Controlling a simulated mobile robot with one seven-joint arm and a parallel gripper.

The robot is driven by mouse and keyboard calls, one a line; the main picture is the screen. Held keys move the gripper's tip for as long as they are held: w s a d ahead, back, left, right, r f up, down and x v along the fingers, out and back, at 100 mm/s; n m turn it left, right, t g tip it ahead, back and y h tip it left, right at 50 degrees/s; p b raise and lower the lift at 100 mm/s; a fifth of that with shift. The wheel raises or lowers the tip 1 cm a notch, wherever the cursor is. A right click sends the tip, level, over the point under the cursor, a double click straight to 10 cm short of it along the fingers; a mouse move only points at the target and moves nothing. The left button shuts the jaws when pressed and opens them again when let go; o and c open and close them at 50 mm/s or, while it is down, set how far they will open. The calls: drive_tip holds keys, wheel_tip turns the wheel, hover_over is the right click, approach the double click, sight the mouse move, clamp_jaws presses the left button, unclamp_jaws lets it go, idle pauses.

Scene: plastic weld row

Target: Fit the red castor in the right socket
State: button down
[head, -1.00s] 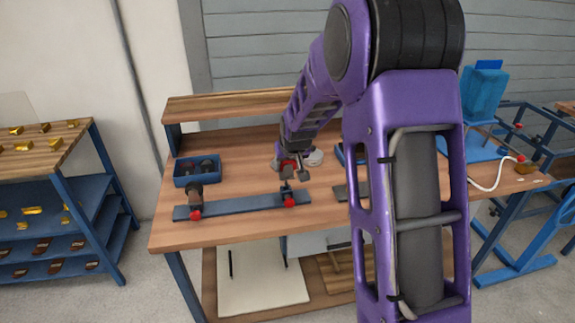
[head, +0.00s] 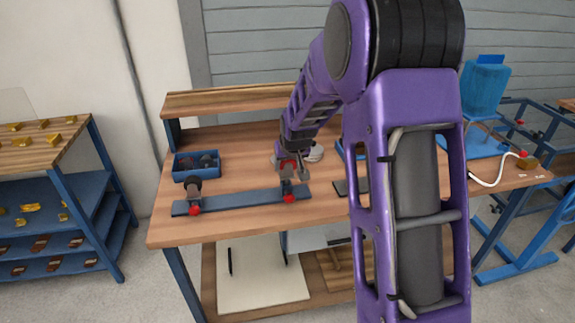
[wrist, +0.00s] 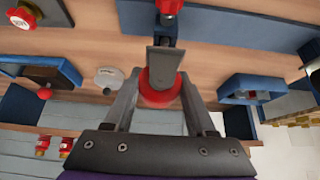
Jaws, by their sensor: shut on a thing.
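My gripper (wrist: 158,92) is shut on the red castor (wrist: 160,84), whose red round part shows between the fingers in the wrist view. A grey flat piece (wrist: 163,60) stands just beyond the red part. In the head view my gripper (head: 294,174) and the castor (head: 287,165) are above the right end of the blue bar (head: 240,199). The right socket (head: 286,187) is at that end, above a red knob (head: 289,198). The castor is very close to the socket; I cannot tell whether they touch. My fingers partly hide the join.
A dark fitting (head: 193,185) stands at the bar's left end, above another red knob (head: 194,210). A blue bin (head: 197,175) with dark round parts sits behind it. A dark flat plate (head: 350,187) lies right of the bar. The table front (head: 240,228) is clear.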

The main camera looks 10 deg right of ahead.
drive_tip(key=shift+f, duration=0.15)
drive_tip(key=shift+f+b, duration=0.75)
drive_tip(key=shift+f+b, duration=0.4)
drive_tip(key=shift+b, duration=0.15)
idle(1.1)
unclamp_jaws()
idle(0.5)
drive_tip(key=shift+r, duration=0.1)
drive_tip(key=shift+r+p, duration=2.15)
drive_tip(key=shift+r, duration=1.3)
